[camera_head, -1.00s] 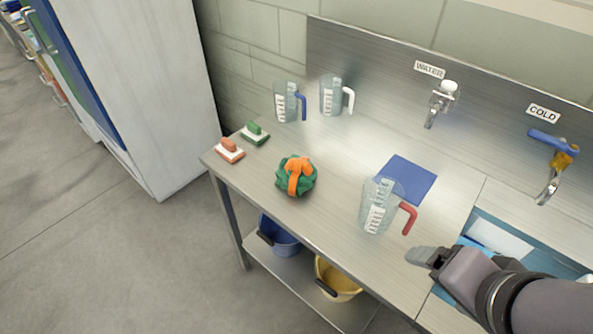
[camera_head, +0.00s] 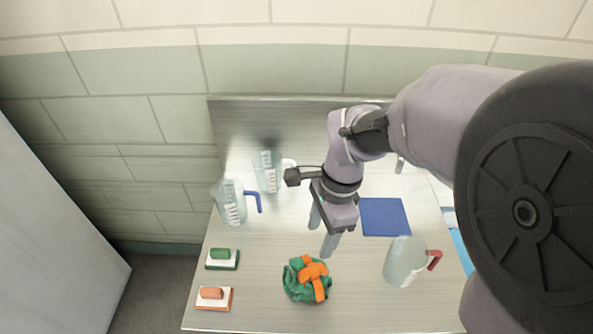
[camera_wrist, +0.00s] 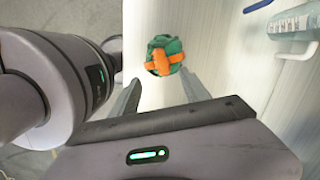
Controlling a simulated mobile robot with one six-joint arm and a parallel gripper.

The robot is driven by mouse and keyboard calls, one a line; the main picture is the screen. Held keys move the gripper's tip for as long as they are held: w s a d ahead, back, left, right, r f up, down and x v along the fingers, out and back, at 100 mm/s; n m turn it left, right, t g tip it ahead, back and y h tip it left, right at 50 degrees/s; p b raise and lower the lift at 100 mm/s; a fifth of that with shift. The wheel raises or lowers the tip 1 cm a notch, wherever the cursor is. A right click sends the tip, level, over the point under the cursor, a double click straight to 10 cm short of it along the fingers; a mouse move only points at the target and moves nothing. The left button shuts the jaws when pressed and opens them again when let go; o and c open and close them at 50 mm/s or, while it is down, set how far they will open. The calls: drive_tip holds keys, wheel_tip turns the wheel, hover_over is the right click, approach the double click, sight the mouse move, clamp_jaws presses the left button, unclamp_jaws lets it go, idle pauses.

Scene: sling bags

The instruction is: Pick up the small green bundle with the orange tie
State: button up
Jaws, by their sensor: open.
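The small green bundle with the orange tie (camera_head: 307,279) sits on the steel counter near its front edge. The orange tie crosses over its top. It also shows in the wrist view (camera_wrist: 164,56), beyond the fingertips and between their lines. My gripper (camera_head: 322,238) is open and empty, pointing down above the counter, a little behind the bundle in the head view. In the wrist view my two fingers (camera_wrist: 158,90) stand apart, with the bundle clear of both.
A blue mat (camera_head: 385,217) and a red-handled jug (camera_head: 405,262) lie to the right. Blue-handled (camera_head: 231,203) and white-handled (camera_head: 268,172) jugs stand back left. The counter around the bundle is clear.

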sight(310, 269)
drive_tip(key=f+b, duration=0.1)
drive_tip(key=f, duration=0.3)
drive_tip(key=a+f+b, duration=0.1)
drive_tip(key=f+b, duration=0.1)
drive_tip(key=f, duration=0.3)
drive_tip(key=f+b, duration=0.2)
drive_tip(key=f, duration=0.3)
drive_tip(key=shift+s+a, duration=0.15)
drive_tip(key=shift+a, duration=0.2)
drive_tip(key=shift+r, duration=0.1)
drive_tip(key=shift+c, duration=0.4)
clamp_jaws()
